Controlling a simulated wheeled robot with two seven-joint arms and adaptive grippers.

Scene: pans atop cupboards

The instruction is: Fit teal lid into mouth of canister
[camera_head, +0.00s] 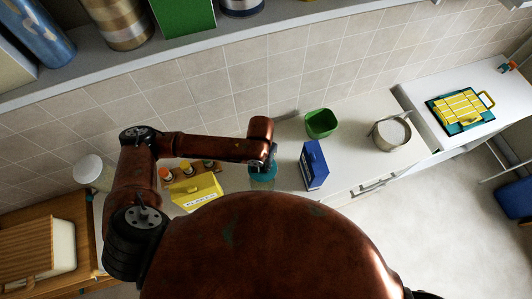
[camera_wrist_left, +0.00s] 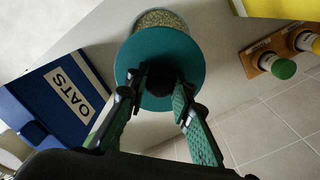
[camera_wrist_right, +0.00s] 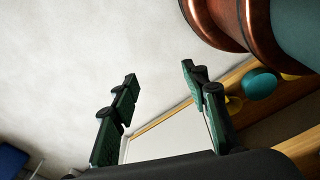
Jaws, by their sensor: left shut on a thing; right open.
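The teal lid (camera_wrist_left: 160,52) is a round disc with a dark knob in the left wrist view. My left gripper (camera_wrist_left: 160,84) is shut on that knob, one finger on each side. The canister (camera_wrist_left: 160,17), clear and filled with pale grain, shows behind the lid's far edge. The lid hides most of its mouth, so I cannot tell whether the lid touches the rim or sits in it. In the head view, the lid (camera_head: 263,176) is under my left gripper (camera_head: 264,161) on the counter. My right gripper (camera_wrist_right: 163,85) is open and empty, away from the canister.
A yellow box (camera_head: 196,191) and a wooden spice rack (camera_wrist_left: 282,50) stand on the other side. A shelf (camera_head: 190,50) runs above.

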